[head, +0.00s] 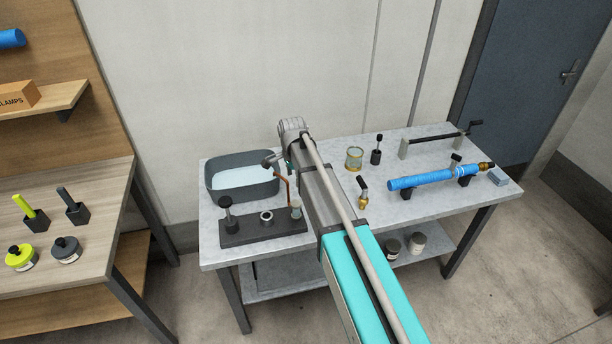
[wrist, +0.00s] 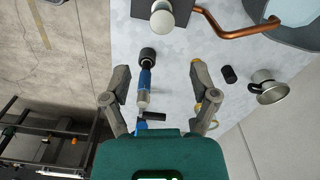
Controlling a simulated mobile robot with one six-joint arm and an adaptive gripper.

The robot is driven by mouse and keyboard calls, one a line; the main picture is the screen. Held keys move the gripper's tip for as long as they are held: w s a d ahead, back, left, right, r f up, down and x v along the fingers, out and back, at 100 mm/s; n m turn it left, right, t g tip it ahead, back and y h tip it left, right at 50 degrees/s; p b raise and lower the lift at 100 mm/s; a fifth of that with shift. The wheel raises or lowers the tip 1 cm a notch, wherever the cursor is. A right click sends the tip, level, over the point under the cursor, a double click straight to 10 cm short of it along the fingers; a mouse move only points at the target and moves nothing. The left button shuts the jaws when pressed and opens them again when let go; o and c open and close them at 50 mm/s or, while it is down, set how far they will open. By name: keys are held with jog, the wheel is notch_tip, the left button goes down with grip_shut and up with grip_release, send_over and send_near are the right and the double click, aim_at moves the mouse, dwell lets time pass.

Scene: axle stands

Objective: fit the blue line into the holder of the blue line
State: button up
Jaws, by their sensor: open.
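My gripper (wrist: 160,70) is open in the wrist view, its two fingers spread above the table. Between them, nearer the left finger, shows a slim blue piece (wrist: 145,79) with a round black end and a pale part. The jaws are not closed on it; I cannot tell its height below them. In the head view a long blue tube (head: 428,179) with a brass right end rests across two dark supports (head: 463,181). I cannot tell which of these is the blue line, or identify its holder surely.
A dark rack (head: 245,238), a grey basin (head: 214,192) and a copper pipe (head: 288,184) are at the table's left. A brass piece (head: 362,202) with a black top, a jar (head: 355,158) and a bar on stands (head: 436,139) are at the right. A metal cup (wrist: 268,90) shows in the wrist view.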

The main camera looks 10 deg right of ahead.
jog(key=a, duration=0.7)
jog(key=shift+s+a+r, duration=0.25)
jog(key=shift+s+a, duration=0.15)
jog(key=shift+s, duration=0.05)
jog(key=shift+s+d, duration=0.1)
dwell(0.5)
jog(key=s+d+f+n+b, duration=0.2)
jog(key=s+d+n, duration=0.4)
jog(key=s+d, duration=0.4)
jog(key=s+d+f+n+b, duration=0.3)
jog(key=s+d+n, duration=0.4)
jog(key=s+d, duration=0.3)
jog(key=shift+s+d+f, duration=0.25)
jog(key=shift+s+f, duration=0.2)
jog(key=shift+s, duration=0.8)
